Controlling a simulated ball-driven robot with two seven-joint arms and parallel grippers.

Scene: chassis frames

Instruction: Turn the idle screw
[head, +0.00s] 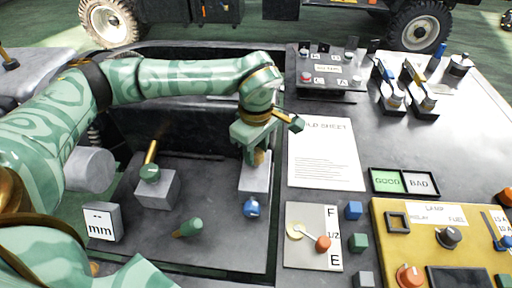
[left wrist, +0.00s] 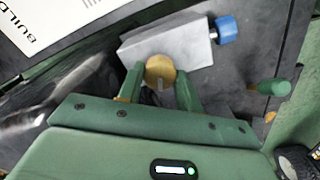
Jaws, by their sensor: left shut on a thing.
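A grey block (head: 254,180) with a blue knob (head: 251,207) stands on the dark tray at the middle of the head view. In the left wrist view the same block (left wrist: 190,47) has a round brass screw head (left wrist: 160,68) with a slot in it, and the blue knob (left wrist: 228,30) is on its right end. My left gripper (head: 257,157) points down over the block. In the left wrist view its two fingers (left wrist: 159,84) are on either side of the brass screw, shut on it. In the head view the gripper mostly hides the screw. My right gripper is not in view.
A grey block with a brass lever (head: 150,160), a green knob (head: 190,228) and an mm box (head: 100,222) stand left. Right are a build sheet (head: 325,155), a fuel gauge plate (head: 300,260), small cubes (head: 354,210) and a yellow lamp panel (head: 395,220).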

